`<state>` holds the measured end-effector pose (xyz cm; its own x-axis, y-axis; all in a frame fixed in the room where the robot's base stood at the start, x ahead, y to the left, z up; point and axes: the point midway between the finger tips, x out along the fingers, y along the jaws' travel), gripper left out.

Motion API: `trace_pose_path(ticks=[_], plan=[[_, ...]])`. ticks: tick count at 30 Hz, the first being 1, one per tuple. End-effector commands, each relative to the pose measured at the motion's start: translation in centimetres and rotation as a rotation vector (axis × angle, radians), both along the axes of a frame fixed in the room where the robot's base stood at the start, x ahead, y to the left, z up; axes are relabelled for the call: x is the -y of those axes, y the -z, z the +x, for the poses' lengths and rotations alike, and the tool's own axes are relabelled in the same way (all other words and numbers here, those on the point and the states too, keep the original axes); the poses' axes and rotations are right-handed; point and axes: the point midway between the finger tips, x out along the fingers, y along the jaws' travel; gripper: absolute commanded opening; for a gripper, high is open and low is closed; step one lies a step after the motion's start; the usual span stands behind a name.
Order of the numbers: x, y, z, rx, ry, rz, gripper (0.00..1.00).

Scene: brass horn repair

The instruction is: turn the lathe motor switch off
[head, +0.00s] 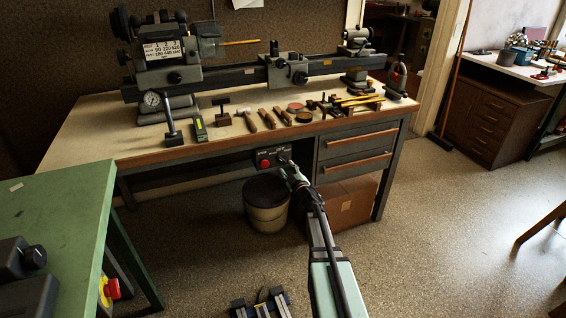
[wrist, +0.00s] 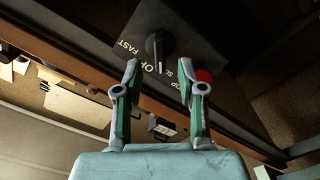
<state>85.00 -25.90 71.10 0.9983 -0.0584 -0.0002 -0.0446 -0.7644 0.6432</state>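The lathe motor switch is a black rotary knob (wrist: 158,45) on a dark control box (wrist: 190,38) under the bench front. Its lettering reads FAST, part of OFF and "SL", partly hidden by my fingers. The knob's light mark points toward the gap between my fingertips; I cannot tell exactly which position it is set to. A red stop button (wrist: 204,76) is beside it. My gripper (wrist: 160,68) is open and empty, its fingertips close to the knob, one on each side in the picture. In the head view the box (head: 256,155) is partly hidden by my gripper (head: 287,164).
The lathe bench (head: 90,135) carries the lathe (head: 235,75) and several hand tools. Drawers (head: 357,145) are right of the box. A green table (head: 55,215) is at the left.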

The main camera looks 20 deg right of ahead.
Motion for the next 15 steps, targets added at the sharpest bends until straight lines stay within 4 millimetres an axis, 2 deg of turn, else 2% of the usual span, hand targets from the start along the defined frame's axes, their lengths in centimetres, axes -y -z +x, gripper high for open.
trace_pose_path(ticks=[1, 6, 15], plan=[[0.2, 0.1, 1.4, 0.0, -0.001, 0.0, 0.4], [0.3, 0.0, 4.0, 0.001, -0.001, -0.001, 0.4], [0.4, 0.0, 6.0, 0.0, 0.0, -0.001, 0.4]])
